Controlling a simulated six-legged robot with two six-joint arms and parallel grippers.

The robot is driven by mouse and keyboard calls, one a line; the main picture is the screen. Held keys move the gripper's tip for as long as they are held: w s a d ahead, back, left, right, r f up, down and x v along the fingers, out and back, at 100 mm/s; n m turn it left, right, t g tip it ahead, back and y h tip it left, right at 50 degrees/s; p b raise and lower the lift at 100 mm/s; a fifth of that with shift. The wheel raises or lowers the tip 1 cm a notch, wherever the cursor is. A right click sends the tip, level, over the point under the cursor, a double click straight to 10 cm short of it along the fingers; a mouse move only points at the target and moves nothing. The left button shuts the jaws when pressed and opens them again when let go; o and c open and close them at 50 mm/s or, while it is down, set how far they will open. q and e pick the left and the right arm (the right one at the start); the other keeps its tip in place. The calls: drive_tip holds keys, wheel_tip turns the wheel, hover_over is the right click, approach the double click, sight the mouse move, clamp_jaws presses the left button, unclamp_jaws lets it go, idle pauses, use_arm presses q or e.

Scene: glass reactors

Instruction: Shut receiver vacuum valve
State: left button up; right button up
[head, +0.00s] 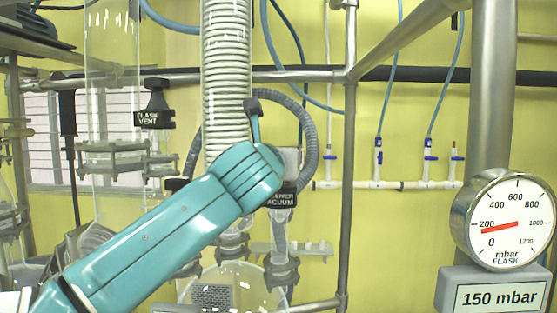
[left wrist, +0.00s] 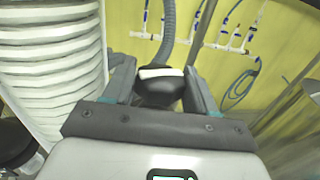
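The receiver vacuum valve has a black label (head: 283,200) in the head view, partly covered by my teal left arm. Its handle is hidden there. In the left wrist view a black knob (left wrist: 158,92) with a pale top edge sits between the two fingers of my left gripper (left wrist: 160,80). One finger is on each side of it, close to its sides. I cannot tell whether they press on it. My right gripper is in neither view.
A ribbed white column (head: 227,70) stands beside my arm, and fills the left of the wrist view. The flask vent valve (head: 155,105) is to the left. A FLASK gauge (head: 505,222) at right sits above a "150 mbar" sign (head: 500,297). Metal frame bars (head: 349,130) stand nearby.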

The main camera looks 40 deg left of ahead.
use_arm(q)
drive_tip(key=shift+c, duration=1.3)
drive_tip(key=shift+r+p, duration=0.1)
drive_tip(key=shift+p, duration=0.25)
drive_tip(key=m+t+h+p, duration=0.1)
drive_tip(key=m+h+p, duration=0.1)
drive_tip(key=p, duration=0.1)
drive_tip(key=shift+a+h, duration=0.1)
drive_tip(key=shift+h, duration=0.3)
drive_tip(key=shift+m+t+h+p, duration=0.3)
drive_tip(key=shift+t+h+p, duration=0.1)
drive_tip(key=shift+h+p, duration=0.1)
drive_tip(key=shift+f, duration=0.2)
